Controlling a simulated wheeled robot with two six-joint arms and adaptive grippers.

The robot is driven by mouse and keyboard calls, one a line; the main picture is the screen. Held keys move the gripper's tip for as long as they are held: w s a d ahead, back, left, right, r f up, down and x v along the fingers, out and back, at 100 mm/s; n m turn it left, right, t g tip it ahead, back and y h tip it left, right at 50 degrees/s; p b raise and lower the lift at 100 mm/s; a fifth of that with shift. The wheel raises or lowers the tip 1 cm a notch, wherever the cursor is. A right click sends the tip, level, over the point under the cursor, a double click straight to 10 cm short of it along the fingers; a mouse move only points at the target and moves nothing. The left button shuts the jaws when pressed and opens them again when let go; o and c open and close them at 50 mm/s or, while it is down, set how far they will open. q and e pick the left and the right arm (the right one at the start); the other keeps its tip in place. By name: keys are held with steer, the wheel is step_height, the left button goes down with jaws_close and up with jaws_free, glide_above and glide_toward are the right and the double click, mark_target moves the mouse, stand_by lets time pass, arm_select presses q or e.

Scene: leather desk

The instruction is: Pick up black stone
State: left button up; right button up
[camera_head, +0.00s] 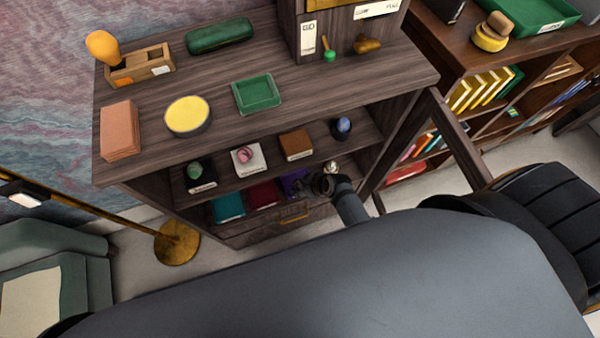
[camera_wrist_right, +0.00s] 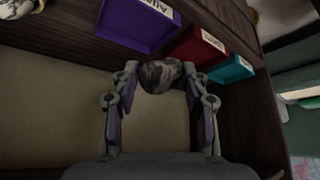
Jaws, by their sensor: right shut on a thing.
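My right gripper (camera_head: 322,186) reaches into the lower shelf of the wooden unit, near the purple labelled block. In the right wrist view my right gripper (camera_wrist_right: 160,84) is shut on a rounded, dark grey-black mottled stone, the black stone (camera_wrist_right: 160,76), with a finger on each side of it. In the head view the held stone is small and hard to make out against the gripper. My left gripper is not in view.
Purple (camera_wrist_right: 138,22), red (camera_wrist_right: 196,46) and teal (camera_wrist_right: 230,69) labelled blocks lie close to the gripper. A pale stone (camera_head: 331,167) sits beside it. Stones on small blocks, including a pink one (camera_head: 244,155) and a blue one (camera_head: 342,126), stand on the shelf above.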

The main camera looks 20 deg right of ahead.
arm_select(q)
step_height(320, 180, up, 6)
steer(key=p, duration=0.4)
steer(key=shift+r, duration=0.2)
arm_select(e)
steer(key=s+a+r, duration=0.1)
steer(key=s+r, duration=0.2)
steer(key=s, duration=0.5)
steer(key=shift+s+a+r, duration=0.15)
steer(key=shift+a+r, duration=0.05)
steer(key=shift+a, duration=0.2)
